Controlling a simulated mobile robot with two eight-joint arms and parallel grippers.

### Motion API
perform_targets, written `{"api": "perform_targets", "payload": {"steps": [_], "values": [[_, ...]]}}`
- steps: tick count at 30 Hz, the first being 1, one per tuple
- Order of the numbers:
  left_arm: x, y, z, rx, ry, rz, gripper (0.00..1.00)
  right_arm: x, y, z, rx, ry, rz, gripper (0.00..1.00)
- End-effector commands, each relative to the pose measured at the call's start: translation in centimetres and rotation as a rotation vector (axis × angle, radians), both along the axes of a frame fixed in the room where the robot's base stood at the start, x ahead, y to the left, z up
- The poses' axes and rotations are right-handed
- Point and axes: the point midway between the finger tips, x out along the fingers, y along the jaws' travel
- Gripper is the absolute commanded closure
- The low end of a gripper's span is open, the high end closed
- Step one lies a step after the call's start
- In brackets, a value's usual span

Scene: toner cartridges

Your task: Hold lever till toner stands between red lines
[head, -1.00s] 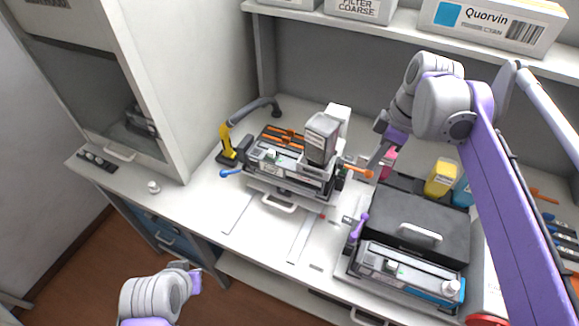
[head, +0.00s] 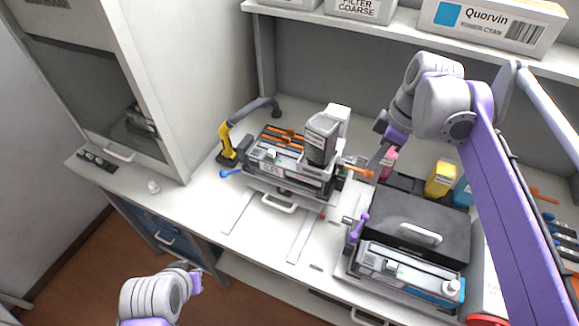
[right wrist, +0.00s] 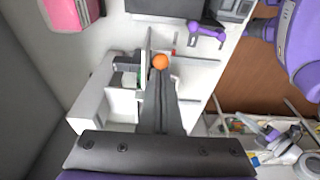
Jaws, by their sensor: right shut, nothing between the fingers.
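The filling machine (head: 290,165) stands on the bench with a dark grey toner hopper (head: 321,138) on top. An orange-tipped lever (head: 358,172) sticks out from its right side. My right gripper (head: 373,168) is shut and empty, with its fingertips at the lever's orange end. In the right wrist view the shut fingers (right wrist: 160,88) point at the lever's round orange knob (right wrist: 160,61); whether they touch it I cannot tell. The toner level and the red lines cannot be made out. My left gripper (head: 195,281) is low at the left, away from the machine, its fingers unclear.
A second unit (head: 408,270) with a purple lever (head: 358,226) stands at the front right, beside a dark box (head: 420,212) with a white handle. Yellow (head: 441,178) and pink bottles stand behind. A yellow-handled tool (head: 226,143) is left of the machine. The bench's left front is mostly clear.

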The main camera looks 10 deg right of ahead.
Motion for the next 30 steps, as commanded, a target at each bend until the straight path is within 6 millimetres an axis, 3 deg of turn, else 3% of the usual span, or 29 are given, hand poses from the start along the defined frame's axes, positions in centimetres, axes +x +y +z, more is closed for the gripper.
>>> {"api": "perform_targets", "payload": {"steps": [17,30], "values": [[0.0,0.0,-0.1,0.0,0.0,0.0,1.0,0.0,0.0,-0.1,0.0,0.0,0.0,1.0],[-0.3,0.0,-0.9,0.0,0.006,0.0,1.0,0.0,0.0,-1.3,0.0,0.0,0.0,1.0]]}}
